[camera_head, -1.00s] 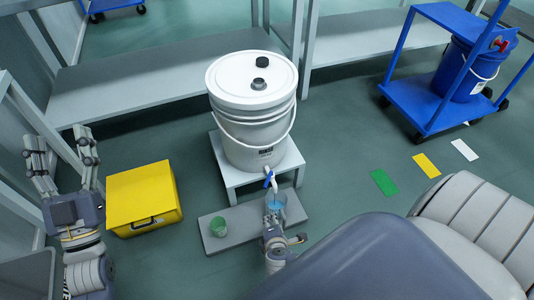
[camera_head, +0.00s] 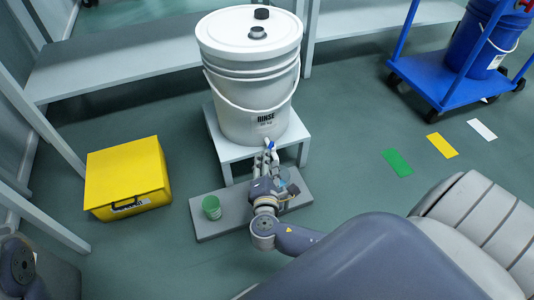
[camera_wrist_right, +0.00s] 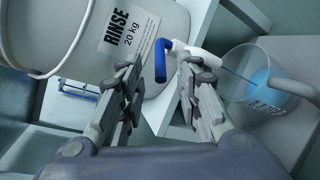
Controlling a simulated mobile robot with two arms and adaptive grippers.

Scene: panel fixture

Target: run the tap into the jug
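The white bucket (camera_head: 245,95), marked RINSE, stands on a white stand and also shows in the right wrist view (camera_wrist_right: 85,30). Its tap has a white spout (camera_wrist_right: 195,54) and a blue lever (camera_wrist_right: 160,62), small in the head view (camera_head: 269,146). The clear jug (camera_wrist_right: 248,62) holds blue liquid, and a thin blue stream runs from the spout into it. In the head view the jug (camera_head: 285,177) is partly hidden by my right gripper (camera_head: 266,158). That gripper (camera_wrist_right: 158,76) is open, its fingers apart either side of the lever's line. My left gripper is out of view.
A yellow case (camera_head: 125,175) sits to the left. A blue trolley (camera_head: 447,85) carries a blue bucket (camera_head: 485,48). Floor between the board and coloured floor marks is clear.

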